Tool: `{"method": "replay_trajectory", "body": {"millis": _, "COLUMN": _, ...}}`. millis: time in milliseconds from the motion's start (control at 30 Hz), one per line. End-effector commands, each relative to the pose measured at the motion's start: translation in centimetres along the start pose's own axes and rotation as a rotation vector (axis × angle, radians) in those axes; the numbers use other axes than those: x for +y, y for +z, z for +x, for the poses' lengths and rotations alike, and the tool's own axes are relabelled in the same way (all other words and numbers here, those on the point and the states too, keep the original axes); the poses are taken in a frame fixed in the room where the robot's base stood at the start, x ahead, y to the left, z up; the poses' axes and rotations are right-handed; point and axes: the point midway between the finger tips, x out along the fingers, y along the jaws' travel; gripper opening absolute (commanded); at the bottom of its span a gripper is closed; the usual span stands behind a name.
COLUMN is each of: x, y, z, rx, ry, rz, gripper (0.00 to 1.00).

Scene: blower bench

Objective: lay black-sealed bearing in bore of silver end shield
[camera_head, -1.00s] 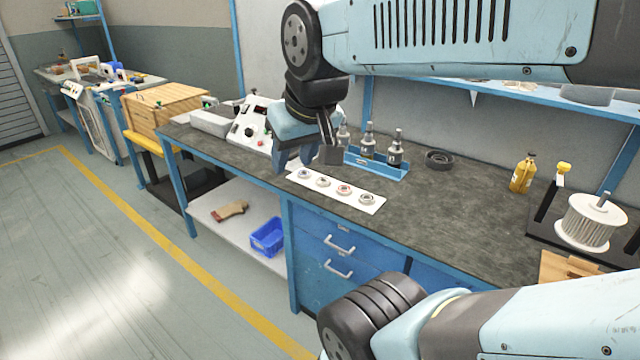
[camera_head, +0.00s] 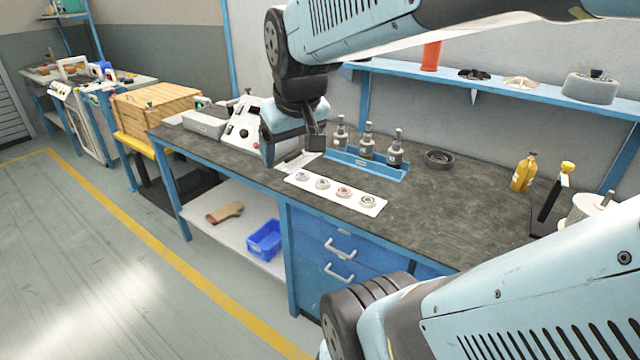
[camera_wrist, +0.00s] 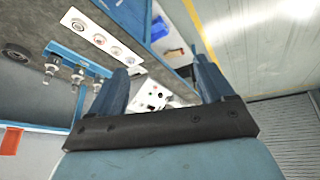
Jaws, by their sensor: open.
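Several small ring-shaped bearings lie in a row on a white strip (camera_head: 334,194) on the bench. The rightmost bearing (camera_head: 368,201) has a greyish-dark face; it also shows in the wrist view (camera_wrist: 77,25). I cannot tell for sure which has black seals. A dark grey round part with a bore (camera_head: 438,159) lies flat farther right, and in the wrist view at the left (camera_wrist: 15,53). I cannot tell whether it is the silver end shield. My gripper (camera_head: 288,160) is open and empty, above the bench just behind and left of the strip. Both fingers show in the wrist view (camera_wrist: 160,78).
A blue rack (camera_head: 365,165) with several grey-topped bottles stands behind the strip. A white control box (camera_head: 243,127) is left of my gripper. Yellow bottles (camera_head: 523,172) stand at the right. A blue shelf (camera_head: 450,86) runs above. The bench's right-middle is clear.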

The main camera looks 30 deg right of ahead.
Motion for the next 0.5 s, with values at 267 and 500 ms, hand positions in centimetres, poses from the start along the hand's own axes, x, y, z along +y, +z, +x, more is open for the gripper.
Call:
{"method": "replay_trajectory", "body": {"millis": 267, "x": 3.9, "y": -2.9, "z": 4.9, "rx": -0.064, "ry": 0.056, "rz": 0.007, "gripper": 0.81}}
{"method": "replay_trajectory", "body": {"millis": 500, "x": 8.1, "y": -4.2, "z": 9.3, "rx": -0.109, "ry": 0.070, "rz": 0.016, "gripper": 0.81}}
